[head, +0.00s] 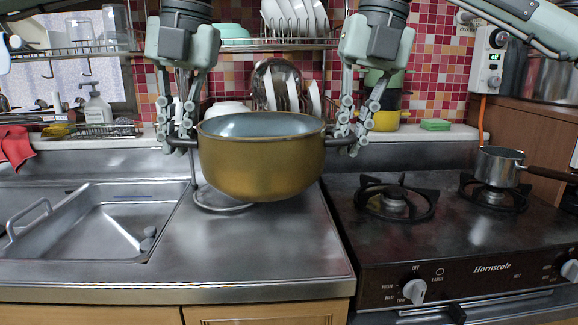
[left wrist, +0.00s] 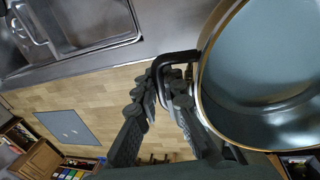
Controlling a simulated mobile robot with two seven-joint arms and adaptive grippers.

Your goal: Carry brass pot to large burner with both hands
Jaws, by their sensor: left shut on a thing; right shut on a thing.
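The brass pot (head: 262,165) has a grey-blue inside and a dark handle on each side. It hangs level in the air above the steel counter, left of the stove. My left gripper (head: 178,140) is shut on its left handle, and my right gripper (head: 347,140) is shut on its right handle. In the left wrist view, the left gripper (left wrist: 168,92) grips the black handle beside the pot's rim (left wrist: 203,85). The large burner (head: 395,203) is likely the left one, above the knob marked "LARGE"; it is bare and lies right of the pot.
A small saucepan (head: 499,166) stands on the right burner of the stove (head: 460,240), its handle pointing right. The sink (head: 90,220) is at the left. A dish rack (head: 280,42) with plates is behind. The counter (head: 250,250) in front of the pot is clear.

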